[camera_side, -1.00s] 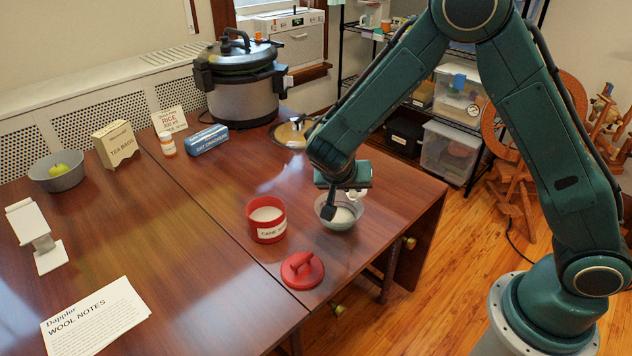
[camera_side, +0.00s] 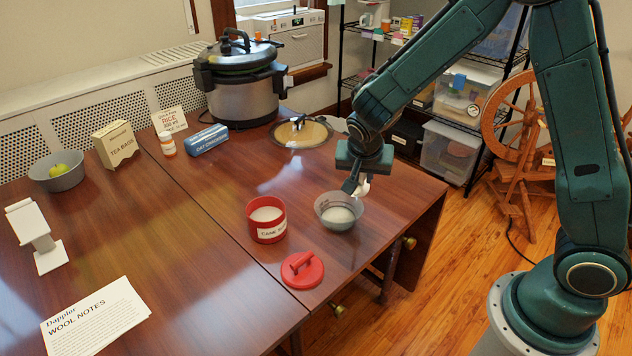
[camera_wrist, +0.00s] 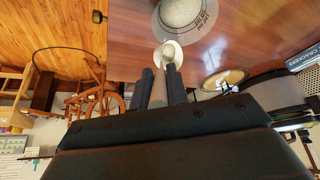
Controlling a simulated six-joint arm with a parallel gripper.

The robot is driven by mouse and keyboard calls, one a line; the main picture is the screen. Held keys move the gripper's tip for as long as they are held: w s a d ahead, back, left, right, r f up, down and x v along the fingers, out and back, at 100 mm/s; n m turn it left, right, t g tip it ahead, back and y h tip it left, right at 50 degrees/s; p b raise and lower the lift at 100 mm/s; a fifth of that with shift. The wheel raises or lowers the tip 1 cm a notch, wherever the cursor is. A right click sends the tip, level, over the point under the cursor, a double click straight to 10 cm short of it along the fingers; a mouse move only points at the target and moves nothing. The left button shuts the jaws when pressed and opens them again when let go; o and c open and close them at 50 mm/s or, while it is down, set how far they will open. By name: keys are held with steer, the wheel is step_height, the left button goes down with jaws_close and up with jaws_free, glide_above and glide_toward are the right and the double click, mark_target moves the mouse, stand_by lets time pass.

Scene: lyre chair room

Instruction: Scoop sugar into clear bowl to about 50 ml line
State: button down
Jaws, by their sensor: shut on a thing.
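The clear grey bowl (camera_side: 324,219) stands near the table's right edge with white sugar (camera_side: 338,214) in its bottom. The bowl also shows at the top of the wrist view (camera_wrist: 205,32), with markings too blurred to read. The red cane sugar canister (camera_side: 267,234) stands open just left of the bowl, with sugar inside. My gripper (camera_side: 355,186) is above and to the right of the bowl, clear of it. It is shut on the handle of a white scoop (camera_wrist: 171,52). The scoop's head lies just beyond my fingertips; whether it holds sugar I cannot tell.
The red lid (camera_side: 302,270) lies in front of the canister. A round glass lid (camera_side: 303,134) lies behind my gripper, near the large pressure cooker (camera_side: 240,98). A blue crackers box (camera_side: 206,140) is farther left. The table's right edge is close to the bowl.

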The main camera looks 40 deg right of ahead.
steer(key=shift+s+d+r+y, duration=0.15)
steer(key=shift+d+r+y, duration=0.15)
steer(key=shift+d+y, duration=0.2)
steer(key=shift+s+d+r+y, duration=0.15)
steer(key=shift+d+r+y, duration=0.15)
steer(key=shift+d+y, duration=0.2)
steer(key=shift+d, duration=0.1)
steer(key=shift+s+d+r+m+t+y, duration=0.15)
steer(key=shift+s+d+t+y, duration=0.1)
steer(key=shift+d+y, duration=0.35)
steer(key=shift+s+d+r+m+t+y, duration=0.2)
steer(key=shift+d+y, duration=0.2)
steer(key=shift+d, duration=0.3)
steer(key=shift+s+d+r+m+t+y, duration=0.15)
steer(key=shift+s+d+t+y, duration=0.1)
steer(key=shift+d+y, duration=0.35)
steer(key=shift+d, duration=0.1)
steer(key=s+d+f+t+y, duration=0.1)
steer(key=s+d+f+y, duration=0.1)
steer(key=d+f, duration=0.3)
steer(key=shift+d+f+m+y, duration=0.4)
steer(key=shift+d+y, duration=0.3)
steer(key=shift+d, duration=0.35)
